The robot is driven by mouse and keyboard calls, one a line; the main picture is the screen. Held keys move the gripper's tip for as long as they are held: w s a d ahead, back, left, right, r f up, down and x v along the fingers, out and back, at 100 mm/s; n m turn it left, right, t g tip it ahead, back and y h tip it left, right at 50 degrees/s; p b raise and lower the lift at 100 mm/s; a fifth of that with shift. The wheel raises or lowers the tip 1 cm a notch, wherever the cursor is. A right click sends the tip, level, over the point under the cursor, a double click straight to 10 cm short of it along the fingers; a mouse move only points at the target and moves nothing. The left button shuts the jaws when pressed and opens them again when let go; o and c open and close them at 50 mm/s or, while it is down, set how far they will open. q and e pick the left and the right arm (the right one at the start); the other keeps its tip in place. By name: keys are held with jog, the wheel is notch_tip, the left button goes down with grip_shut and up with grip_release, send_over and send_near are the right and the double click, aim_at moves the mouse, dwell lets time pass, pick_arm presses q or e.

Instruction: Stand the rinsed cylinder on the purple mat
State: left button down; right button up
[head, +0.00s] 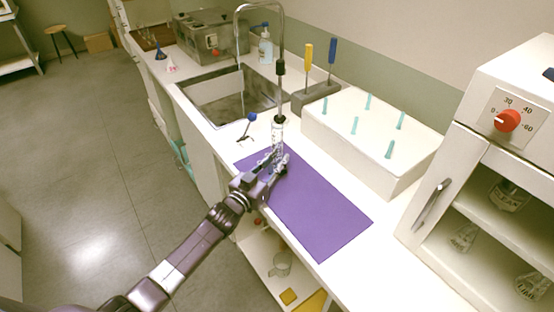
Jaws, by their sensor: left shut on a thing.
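My left gripper (275,163) is shut on a clear graduated cylinder (277,135). The cylinder is upright, over the far left end of the purple mat (318,212). The fingers hide its lower part, so I cannot tell whether its base touches the mat. The mat lies flat on the white counter, and most of it is bare. My right gripper is not in view.
The sink (222,98) and its tall tap (237,28) are beyond the mat. A small blue-topped item (250,118) stands left of the cylinder. A white peg block (365,130) borders the mat's right side; a white cabinet (455,170) stands at right.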

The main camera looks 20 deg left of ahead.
pick_arm(q)
jog(key=c, duration=1.7)
grip_release()
jog(key=shift+f, duration=0.1)
jog(key=b+v, duration=0.1)
jog(key=v, duration=1.1)
jog(key=shift+r, duration=0.2)
